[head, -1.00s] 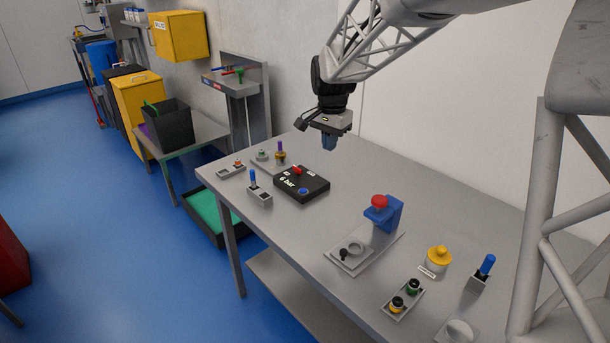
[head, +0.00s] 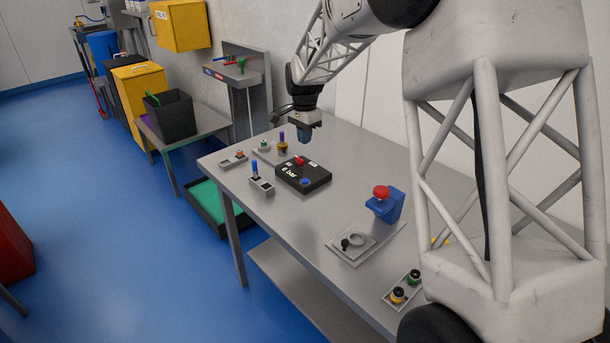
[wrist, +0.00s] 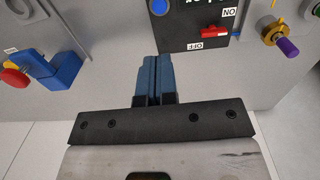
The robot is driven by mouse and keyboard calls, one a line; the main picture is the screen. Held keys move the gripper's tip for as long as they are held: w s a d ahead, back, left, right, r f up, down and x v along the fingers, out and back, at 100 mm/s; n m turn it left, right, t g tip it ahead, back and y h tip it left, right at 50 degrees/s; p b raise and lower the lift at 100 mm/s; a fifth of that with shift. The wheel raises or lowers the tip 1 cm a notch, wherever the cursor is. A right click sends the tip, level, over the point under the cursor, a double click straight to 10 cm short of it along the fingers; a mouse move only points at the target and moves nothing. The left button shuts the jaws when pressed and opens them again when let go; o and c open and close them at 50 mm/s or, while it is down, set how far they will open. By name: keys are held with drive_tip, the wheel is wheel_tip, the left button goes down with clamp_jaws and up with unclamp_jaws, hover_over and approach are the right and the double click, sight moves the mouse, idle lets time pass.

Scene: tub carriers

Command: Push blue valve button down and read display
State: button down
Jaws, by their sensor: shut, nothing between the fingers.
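The blue button (head: 305,181) sits on the front right part of a black box (head: 318,179) on the table. White text on the box's front reads "6 bar". A red switch (head: 299,161) sits at its back edge. In the wrist view the blue button (wrist: 159,6) is cut by the top edge, and the red switch (wrist: 215,32) stands by labels "ON" and "OFF". My gripper (head: 305,151) is shut and empty, pointing down above the back of the box, apart from it. In the wrist view its blue fingers (wrist: 155,75) are together. Whether the button is pressed cannot be told.
A red mushroom button on a blue housing (head: 385,204) stands to the right. A blue-handled lever block (head: 261,183) is left of the box. A purple-topped knob (head: 281,140) stands behind it. The grey table (head: 290,232) is clear in front of the box.

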sight(305, 181)
drive_tip(key=shift+f, duration=0.1)
idle(0.3)
drive_tip(key=f, duration=1.3)
drive_tip(key=shift+s+d+f, duration=0.1)
drive_tip(key=shift+s+f, duration=0.1)
drive_tip(key=shift+f, duration=0.15)
drive_tip(key=shift+f, duration=0.35)
drive_tip(key=shift+s+f, duration=0.2)
drive_tip(key=shift+f, duration=0.9)
wheel_tip(305, 181, up, 16)
drive_tip(key=shift+w, duration=0.45)
